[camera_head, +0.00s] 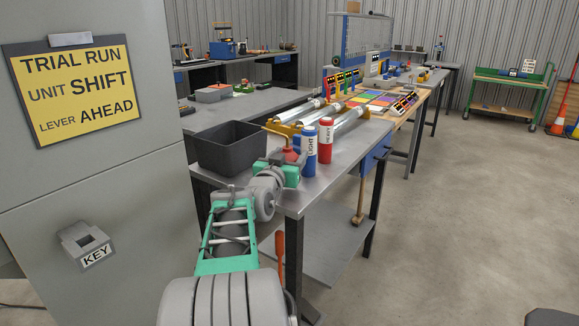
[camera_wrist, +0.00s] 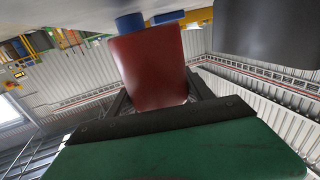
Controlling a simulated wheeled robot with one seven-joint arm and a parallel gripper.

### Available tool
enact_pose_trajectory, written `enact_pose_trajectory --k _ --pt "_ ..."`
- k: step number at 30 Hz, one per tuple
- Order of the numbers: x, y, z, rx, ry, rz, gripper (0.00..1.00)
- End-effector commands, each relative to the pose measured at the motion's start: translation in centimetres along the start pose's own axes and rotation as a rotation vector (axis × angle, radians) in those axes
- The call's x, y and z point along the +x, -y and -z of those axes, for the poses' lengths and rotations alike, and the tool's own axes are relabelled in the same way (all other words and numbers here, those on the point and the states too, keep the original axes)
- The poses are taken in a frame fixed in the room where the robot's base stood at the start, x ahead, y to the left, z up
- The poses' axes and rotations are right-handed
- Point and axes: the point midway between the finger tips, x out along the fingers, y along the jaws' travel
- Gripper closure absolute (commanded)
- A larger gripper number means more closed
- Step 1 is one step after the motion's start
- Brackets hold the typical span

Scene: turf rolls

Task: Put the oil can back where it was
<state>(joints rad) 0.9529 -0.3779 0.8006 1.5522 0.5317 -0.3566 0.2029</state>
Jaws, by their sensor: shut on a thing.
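The oil can is the small red can with a thin spout (camera_head: 290,155), seen at the near end of the steel bench. My gripper (camera_head: 289,168) is shut on it. In the wrist view its red body (camera_wrist: 150,65) stands between the dark fingers. The fingers hide its lower part in the head view, so I cannot tell whether it touches the bench top. A blue bottle marked LIGHT (camera_head: 309,152) and a red bottle marked HEAVY (camera_head: 325,142) stand just right of it.
A dark open bin (camera_head: 228,148) stands close on the left. Metal rollers in a yellow frame (camera_head: 318,108) lie behind the can. The steel bench's front edge (camera_head: 335,180) is near. A grey cabinet (camera_head: 85,190) fills the left.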

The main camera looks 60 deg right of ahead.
Motion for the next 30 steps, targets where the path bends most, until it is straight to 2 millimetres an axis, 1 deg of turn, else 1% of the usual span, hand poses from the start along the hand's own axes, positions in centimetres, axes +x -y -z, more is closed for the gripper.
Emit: enact_pose_trajectory --k 1,3,10,14,15,22,30 --pt "-0.1 0.0 -1.4 -0.003 0.005 0.000 0.96" --pt "-0.1 0.0 -2.2 -0.002 0.001 0.001 0.96" --pt "-0.2 0.0 -2.3 -0.001 0.000 0.001 0.96" --pt "-0.2 0.0 -2.7 -0.001 0.000 0.001 0.96" --pt "-0.2 0.0 -2.7 -0.002 0.003 0.001 0.37" --pt "-0.2 0.0 -2.6 -0.002 0.003 0.001 0.18" --pt "-0.2 0.0 -2.4 -0.002 0.003 0.001 0.18"
